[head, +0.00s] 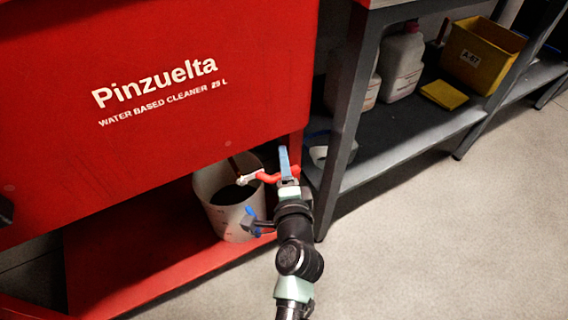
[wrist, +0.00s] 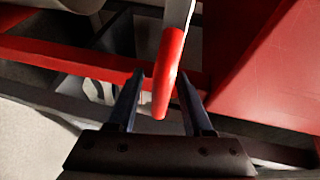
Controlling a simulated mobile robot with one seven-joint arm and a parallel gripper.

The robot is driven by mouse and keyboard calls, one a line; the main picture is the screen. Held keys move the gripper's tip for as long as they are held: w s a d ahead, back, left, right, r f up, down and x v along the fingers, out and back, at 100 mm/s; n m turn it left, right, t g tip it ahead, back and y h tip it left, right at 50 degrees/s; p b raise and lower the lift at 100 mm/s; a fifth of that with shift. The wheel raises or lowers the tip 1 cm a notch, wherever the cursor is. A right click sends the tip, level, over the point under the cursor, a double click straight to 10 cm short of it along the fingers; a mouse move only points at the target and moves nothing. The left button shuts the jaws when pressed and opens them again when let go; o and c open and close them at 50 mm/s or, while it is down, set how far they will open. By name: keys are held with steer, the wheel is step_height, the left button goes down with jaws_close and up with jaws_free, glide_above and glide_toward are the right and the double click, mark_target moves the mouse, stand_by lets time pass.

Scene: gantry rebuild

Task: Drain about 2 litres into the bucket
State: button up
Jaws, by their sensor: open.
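The red tank (head: 150,100) is lettered "Pinzuelta, water based cleaner". The white bucket (head: 226,222) stands under it on a red shelf and holds dark liquid (head: 233,194). Faint marks show on its wall; the level cannot be read. A valve lever with a red grip (head: 268,177) and a pale metal end reaches over the bucket. My gripper (head: 267,187) is open, its blue fingers spread around the grip. In the wrist view the red grip (wrist: 168,75) lies between the fingers of my gripper (wrist: 160,77), with no clear contact. The spout and any flow cannot be made out.
A grey shelf rack (head: 342,120) stands close on the right of my gripper. The red lower shelf (head: 150,255) lies left of the bucket. The floor (head: 440,230) at right is clear.

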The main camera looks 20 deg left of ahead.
steer(key=shift+w+a, duration=0.2)
steer(key=shift+w, duration=0.1)
jaws_close()
stand_by(1.3)
